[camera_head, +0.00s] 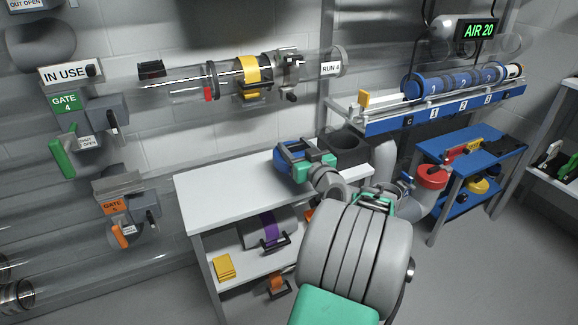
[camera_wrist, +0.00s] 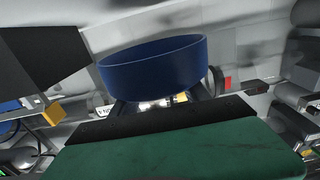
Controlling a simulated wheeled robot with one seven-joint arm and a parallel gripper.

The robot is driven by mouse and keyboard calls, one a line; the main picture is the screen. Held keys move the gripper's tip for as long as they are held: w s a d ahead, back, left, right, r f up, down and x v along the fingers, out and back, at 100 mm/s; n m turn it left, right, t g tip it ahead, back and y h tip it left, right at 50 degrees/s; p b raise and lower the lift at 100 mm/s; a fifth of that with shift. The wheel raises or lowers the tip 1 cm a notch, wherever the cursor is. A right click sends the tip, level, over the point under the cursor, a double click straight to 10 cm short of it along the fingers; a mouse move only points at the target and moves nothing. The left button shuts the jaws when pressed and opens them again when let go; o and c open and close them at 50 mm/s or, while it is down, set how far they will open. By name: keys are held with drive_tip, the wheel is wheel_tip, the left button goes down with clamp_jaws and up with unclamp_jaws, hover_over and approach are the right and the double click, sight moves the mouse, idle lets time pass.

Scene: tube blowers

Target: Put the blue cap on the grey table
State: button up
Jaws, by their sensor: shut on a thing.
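The blue cap (camera_head: 287,158) is held in my gripper (camera_head: 295,152), over the back right part of the grey table (camera_head: 225,185) in the head view. I cannot tell how high it is above the top. In the wrist view the cap (camera_wrist: 155,68) is a dark blue round ring, slightly tilted, in front of my gripper. My gripper is shut on it, and its green and black body fills the lower part of that view. The fingertips are partly hidden. The table top to the left of the cap is bare.
A clear tube marked RUN 4 (camera_head: 318,66) runs along the wall above the table. A blue rack with numbered canisters (camera_head: 450,84) and a blue table (camera_head: 480,145) are to the right. The lower shelf holds yellow and purple items.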

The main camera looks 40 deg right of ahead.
drive_tip(key=shift+w+f, duration=0.8)
drive_tip(key=shift+f, duration=0.1)
drive_tip(key=shift+w+f+b, duration=0.2)
drive_tip(key=shift+f+b, duration=0.55)
drive_tip(key=shift+f, duration=1)
drive_tip(key=shift+f, duration=0.1)
drive_tip(key=shift+f+b, duration=0.1)
drive_tip(key=shift+b, duration=0.2)
drive_tip(key=o, duration=1.4)
